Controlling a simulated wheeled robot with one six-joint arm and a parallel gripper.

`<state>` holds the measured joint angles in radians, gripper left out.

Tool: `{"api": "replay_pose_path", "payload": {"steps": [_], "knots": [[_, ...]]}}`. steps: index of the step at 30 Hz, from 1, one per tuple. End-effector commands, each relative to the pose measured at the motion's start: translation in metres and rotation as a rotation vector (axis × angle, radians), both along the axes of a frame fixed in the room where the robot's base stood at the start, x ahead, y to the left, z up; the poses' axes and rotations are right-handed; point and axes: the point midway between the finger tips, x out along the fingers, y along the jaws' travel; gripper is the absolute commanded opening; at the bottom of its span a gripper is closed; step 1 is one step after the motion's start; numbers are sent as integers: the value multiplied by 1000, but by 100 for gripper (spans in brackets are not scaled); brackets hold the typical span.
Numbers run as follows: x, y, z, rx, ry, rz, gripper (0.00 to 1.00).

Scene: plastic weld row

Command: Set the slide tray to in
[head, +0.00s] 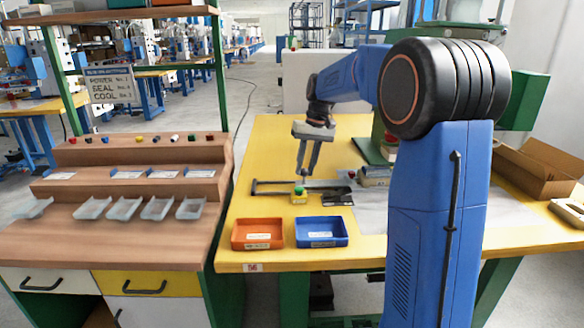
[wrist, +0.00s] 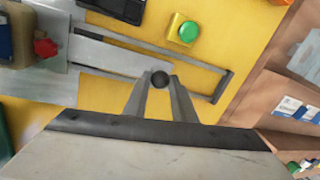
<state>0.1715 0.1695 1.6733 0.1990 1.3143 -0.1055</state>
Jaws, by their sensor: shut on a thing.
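The slide tray is a flat grey plate (wrist: 118,53) between two dark rails (wrist: 222,86), seen in the wrist view. A round dark knob (wrist: 160,78) is at its end. My gripper (wrist: 160,88) has its two fingers shut on this knob. An open stretch of yellow table shows between the plate's end and the rails' end bar. In the head view my gripper (head: 301,174) points down over the rails (head: 268,188), whose end bar is at the left. The plate is small and partly hidden there.
A yellow box with a green button (head: 299,195) stands just in front of the rails. An orange bin (head: 258,246) and a blue bin (head: 321,243) sit at the table's front. A red knob (wrist: 45,48) is beside the plate's far end. Wooden shelves (head: 130,228) stand left.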

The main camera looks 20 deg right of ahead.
Motion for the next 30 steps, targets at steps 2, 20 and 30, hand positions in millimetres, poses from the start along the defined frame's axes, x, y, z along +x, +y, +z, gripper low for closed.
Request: {"api": "replay_pose_path", "payload": {"steps": [2,20,30], "knots": [[-1,-3,1,0,-2,0,0],[-1,-3,0,0,-1,0,42],[-1,-8,27,0,-3,-1,42]]}}
